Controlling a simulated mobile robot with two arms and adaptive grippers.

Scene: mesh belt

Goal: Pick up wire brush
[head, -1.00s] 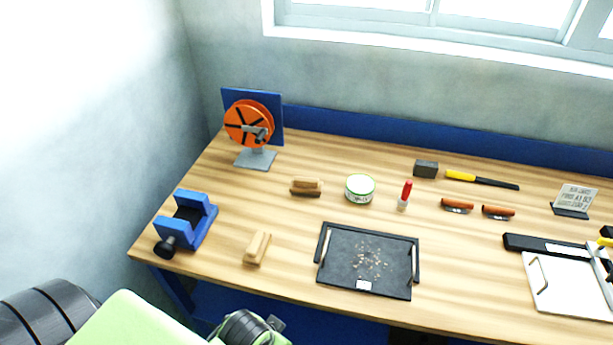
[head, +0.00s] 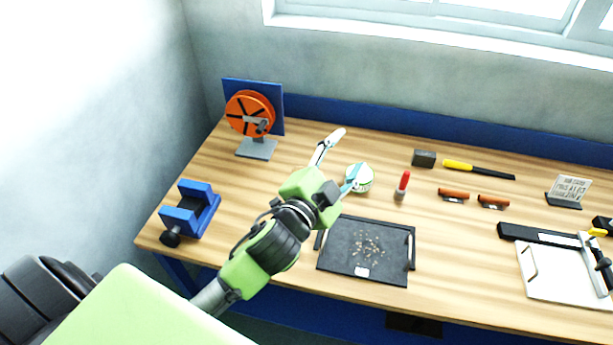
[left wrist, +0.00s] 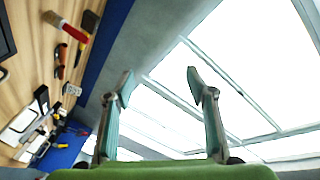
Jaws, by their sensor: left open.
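I cannot tell for sure which thing is the wire brush. Two wooden-topped, brush-like blocks lay on the left half of the bench one second ago; both are now hidden behind my left arm and gripper in the head view. A tool with a yellow handle and long black end (head: 478,169) lies at the back right. My left gripper (head: 349,151) is open and empty, raised over the bench near the round tin (head: 361,179). In the left wrist view its spread fingers (left wrist: 160,80) show against the window. My right gripper is out of view.
A blue vise-like fixture (head: 190,211) and an orange reel (head: 248,114) stand left.

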